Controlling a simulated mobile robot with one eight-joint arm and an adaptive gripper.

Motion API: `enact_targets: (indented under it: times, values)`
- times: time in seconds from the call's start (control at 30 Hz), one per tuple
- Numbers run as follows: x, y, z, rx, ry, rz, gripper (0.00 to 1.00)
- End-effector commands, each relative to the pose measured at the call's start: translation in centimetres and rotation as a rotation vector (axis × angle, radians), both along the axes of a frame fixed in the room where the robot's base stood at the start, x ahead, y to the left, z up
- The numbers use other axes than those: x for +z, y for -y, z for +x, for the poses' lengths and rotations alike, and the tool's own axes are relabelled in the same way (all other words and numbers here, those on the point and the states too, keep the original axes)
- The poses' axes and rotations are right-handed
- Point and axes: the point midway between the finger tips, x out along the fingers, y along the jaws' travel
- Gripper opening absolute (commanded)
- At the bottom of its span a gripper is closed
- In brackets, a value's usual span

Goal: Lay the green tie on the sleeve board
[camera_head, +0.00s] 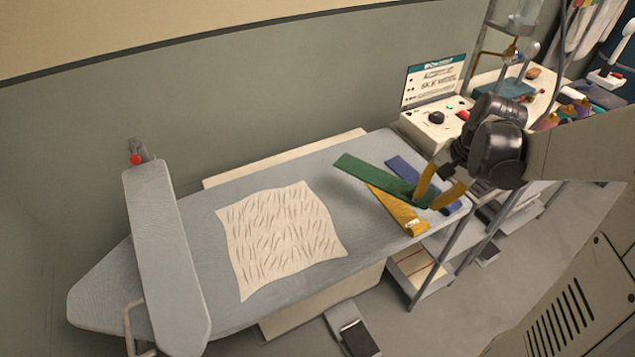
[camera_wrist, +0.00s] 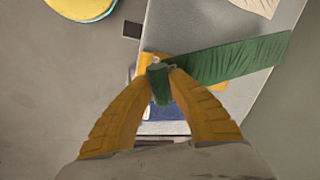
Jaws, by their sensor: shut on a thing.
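The green tie (camera_head: 376,178) is a long flat strip near the right end of the ironing board. My gripper (camera_head: 436,192) is shut on its right end. In the wrist view the green tie (camera_wrist: 228,60) runs off to the right from between the fingertips (camera_wrist: 161,72). I cannot tell how much of the tie touches the board. The sleeve board (camera_head: 162,250) is a narrow grey padded board at the left, above the wide board's left end. Its top is bare. My gripper is far to its right.
A yellow tie (camera_head: 397,209) and a blue tie (camera_head: 405,169) lie beside the green one on the ironing board (camera_head: 200,203). A cream patterned cloth (camera_head: 278,235) lies between them and the sleeve board. A control box (camera_head: 437,119) stands behind. A red knob (camera_head: 136,159) is at the sleeve board's far end.

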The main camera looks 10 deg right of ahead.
Motion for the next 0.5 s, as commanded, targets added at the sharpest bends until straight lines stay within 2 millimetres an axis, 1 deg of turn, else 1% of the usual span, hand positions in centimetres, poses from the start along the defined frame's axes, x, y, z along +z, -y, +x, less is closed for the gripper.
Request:
enact_targets:
  times: [0.07,0.17,0.4,0.5]
  values:
    - [0.1,0.2,-0.1,-0.028,0.001,0.002,0.0]
    - [-0.8,-0.8,0.4,-0.036,0.002,0.002,0.0]
    - [-4.5,-6.1,3.2,-0.032,0.002,0.004,0.0]
    - [-5.7,-7.9,4.1,-0.034,0.003,0.003,0.0]
